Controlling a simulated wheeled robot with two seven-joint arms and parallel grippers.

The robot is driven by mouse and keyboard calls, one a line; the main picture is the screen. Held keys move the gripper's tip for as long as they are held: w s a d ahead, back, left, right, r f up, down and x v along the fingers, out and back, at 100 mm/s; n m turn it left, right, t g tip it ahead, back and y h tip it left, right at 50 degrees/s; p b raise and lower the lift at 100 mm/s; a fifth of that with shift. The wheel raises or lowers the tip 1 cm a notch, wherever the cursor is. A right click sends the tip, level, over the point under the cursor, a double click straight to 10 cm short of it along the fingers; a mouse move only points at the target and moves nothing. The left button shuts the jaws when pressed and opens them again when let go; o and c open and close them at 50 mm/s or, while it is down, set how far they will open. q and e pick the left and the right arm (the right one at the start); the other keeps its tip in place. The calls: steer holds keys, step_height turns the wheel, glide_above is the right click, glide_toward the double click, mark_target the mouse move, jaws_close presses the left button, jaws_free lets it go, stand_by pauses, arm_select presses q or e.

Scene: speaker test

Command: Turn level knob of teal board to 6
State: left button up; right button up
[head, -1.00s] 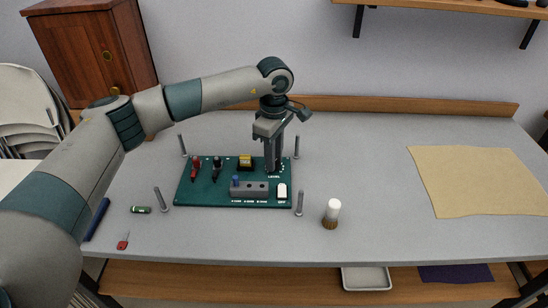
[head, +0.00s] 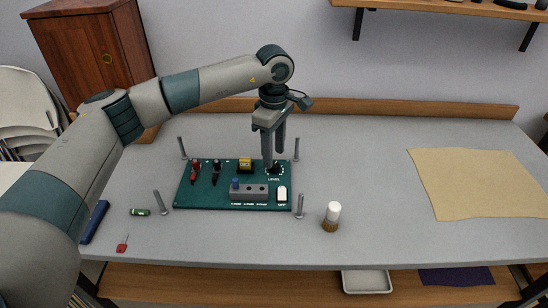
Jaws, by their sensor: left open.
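The teal board (head: 217,200) lies on the grey bench between several upright metal posts. Its level knob (head: 274,169) is a small dark dial at the board's back right, above the word LEVEL, with white marks around it. Part of the knob is hidden by a finger, and I cannot read its setting. My left gripper (head: 273,160) is open and points down just over the knob, with one finger in front and left of it and the other behind and right. I cannot tell whether a finger touches it. My right gripper is not in view.
The board also carries red and black clips (head: 195,170), a yellow part (head: 245,165), a grey block with a blue plug (head: 249,192) and a white switch (head: 282,194). A brush (head: 332,214) stands right of the board. The bench's middle right is clear up to a tan cloth (head: 480,182).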

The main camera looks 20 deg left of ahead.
mark_target(274, 164)
arm_select(q)
step_height(274, 164, up, 14)
steer(key=shift+b, duration=0.3)
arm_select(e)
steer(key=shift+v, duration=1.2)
arm_select(q)
steer(key=shift+r, duration=0.1)
